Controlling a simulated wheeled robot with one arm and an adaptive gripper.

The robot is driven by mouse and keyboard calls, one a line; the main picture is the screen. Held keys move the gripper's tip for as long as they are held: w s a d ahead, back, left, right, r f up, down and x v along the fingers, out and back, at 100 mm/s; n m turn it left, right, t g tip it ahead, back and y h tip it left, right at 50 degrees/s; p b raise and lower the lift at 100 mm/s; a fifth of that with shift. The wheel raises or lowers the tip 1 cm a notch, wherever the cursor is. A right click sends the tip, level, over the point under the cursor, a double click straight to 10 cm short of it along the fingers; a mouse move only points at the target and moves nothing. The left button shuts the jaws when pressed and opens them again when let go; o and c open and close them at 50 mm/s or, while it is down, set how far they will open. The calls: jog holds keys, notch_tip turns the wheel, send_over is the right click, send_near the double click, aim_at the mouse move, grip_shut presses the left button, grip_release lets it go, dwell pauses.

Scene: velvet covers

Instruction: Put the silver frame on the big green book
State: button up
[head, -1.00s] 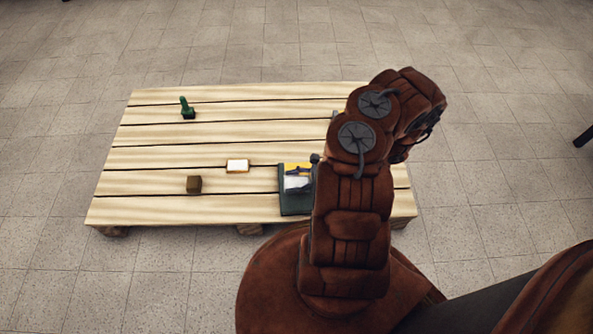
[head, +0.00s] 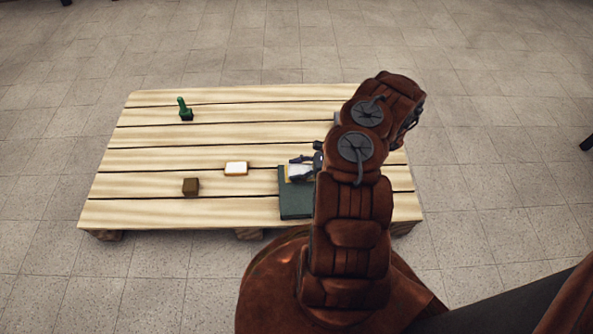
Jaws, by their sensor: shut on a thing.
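The big green book (head: 297,204) lies flat near the front edge of the wooden pallet table, left of my arm. Its near part is bare and its right edge meets my arm. My gripper (head: 295,168) is over the book's far end, partly hidden by my arm. It is shut on a small pale thing with a yellow edge, which appears to be the silver frame (head: 299,173). The frame is mostly covered by the fingers. I cannot tell whether it touches the book or is held just above it.
A white block (head: 236,168) and a brown cube (head: 190,187) stand left of the book. A dark green knobbed object (head: 185,111) stands at the back left. The pallet's (head: 240,130) middle and left are mostly clear. My arm hides its right part.

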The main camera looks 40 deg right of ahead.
jog(key=o, duration=1.1)
jog(key=shift+o, duration=0.2)
